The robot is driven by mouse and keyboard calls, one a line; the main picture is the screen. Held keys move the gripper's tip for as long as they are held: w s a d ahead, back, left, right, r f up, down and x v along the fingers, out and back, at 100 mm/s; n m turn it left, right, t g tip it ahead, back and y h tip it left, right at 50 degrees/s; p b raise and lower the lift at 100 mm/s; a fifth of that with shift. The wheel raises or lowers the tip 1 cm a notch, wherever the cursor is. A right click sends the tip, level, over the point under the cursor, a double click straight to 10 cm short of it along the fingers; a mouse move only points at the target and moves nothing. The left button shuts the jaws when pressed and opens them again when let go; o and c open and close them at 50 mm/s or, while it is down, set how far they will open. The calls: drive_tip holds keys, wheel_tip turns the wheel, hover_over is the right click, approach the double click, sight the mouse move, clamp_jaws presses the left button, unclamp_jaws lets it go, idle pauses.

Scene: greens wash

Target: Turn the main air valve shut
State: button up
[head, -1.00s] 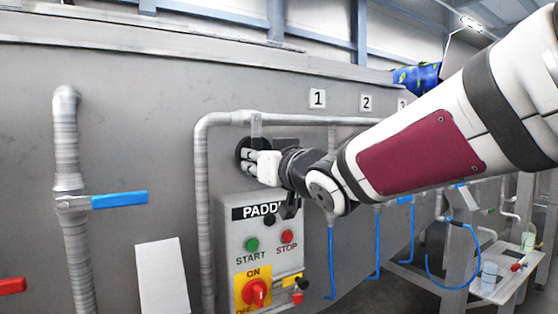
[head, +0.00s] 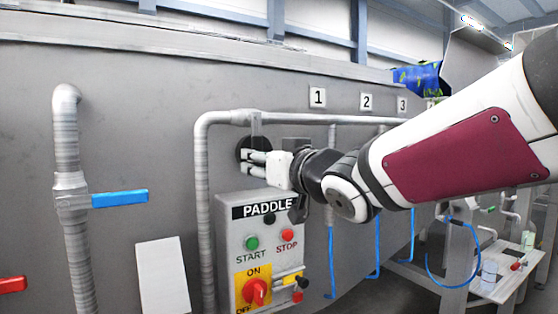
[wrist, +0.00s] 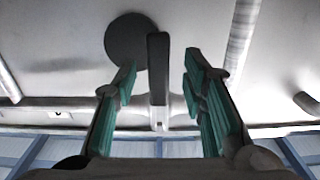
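My gripper (head: 250,162) is at the horizontal grey pipe above the paddle box, in front of a dark round disc (head: 241,146) on the wall. In the wrist view my gripper (wrist: 162,85) is open, its green-padded fingers apart. A grey lever-like bar (wrist: 158,60) stands between the fingers, with a gap visible on both sides. It joins the pipe (wrist: 60,105), and the dark disc (wrist: 128,40) lies behind it. In the head view the bar's upper part (head: 256,124) shows below the pipe; my fingers hide the rest. No label marks which valve is the main air valve.
A blue lever valve (head: 118,198) sits on the left vertical pipe, and a red handle (head: 12,285) is at the far left edge. The paddle box (head: 230,225) with buttons and a red switch (head: 255,292) is just below my gripper. Blue hoses (head: 331,262) hang to the right.

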drive_tip(key=v, duration=0.9)
drive_tip(key=s+d+f+m+g+h, duration=0.1)
drive_tip(key=s+d+f+m+h, duration=0.15)
drive_tip(key=d+f+h, duration=0.4)
drive_tip(key=s+d+f+m+g+h, duration=0.1)
drive_tip(key=d+f+m+h, duration=0.15)
drive_tip(key=d, duration=0.65)
drive_tip(key=s+d+f+g, duration=0.2)
drive_tip(key=s+f+g, duration=0.1)
drive_tip(key=s+f, duration=0.3)
drive_tip(key=s+d+f+m+g+h, duration=0.1)
drive_tip(key=s+d+f+g, duration=0.1)
drive_tip(key=s+f+g, duration=0.2)
drive_tip(key=s+f, duration=0.3)
drive_tip(key=s, duration=0.3)
drive_tip(key=shift+d+m+b, duration=0.3)
drive_tip(key=shift+s, duration=0.1)
drive_tip(key=shift+c, duration=0.6)
drive_tip(key=shift+a, duration=0.1)
